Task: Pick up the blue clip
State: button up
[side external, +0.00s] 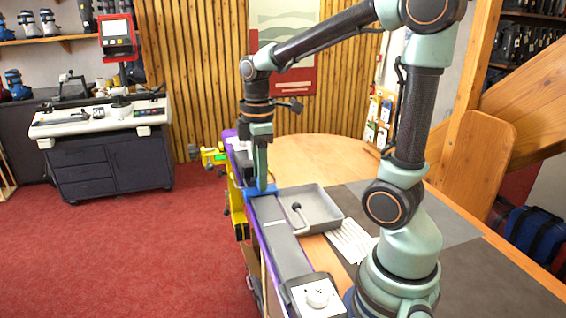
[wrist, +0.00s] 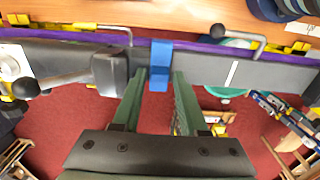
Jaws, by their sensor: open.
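The blue clip (side external: 252,192) sits across the long grey bar with the purple edge (side external: 279,237), partly hidden behind my fingers in the side view. In the wrist view the blue clip (wrist: 160,62) stands upright against the grey bar. My gripper (side external: 262,186) points down at the clip from above. In the wrist view my gripper (wrist: 159,80) is open, with one green finger on each side of the clip's lower end. Gaps show between the clip and both fingers, and nothing is held.
A grey tray (side external: 326,220) lies on the wooden table (side external: 320,150) right of the bar. A white knob box (side external: 318,296) sits at the bar's near end. Yellow clamps (side external: 235,208) hang on its left. A black-knobbed lever (wrist: 60,79) is left of the clip.

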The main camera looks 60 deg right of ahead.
jog(key=shift+f, duration=0.9)
jog(key=shift+c, duration=0.3)
grip_shut()
jog(key=shift+r, duration=0.1)
notch_tip(320, 180, up, 26)
dwell(0.7)
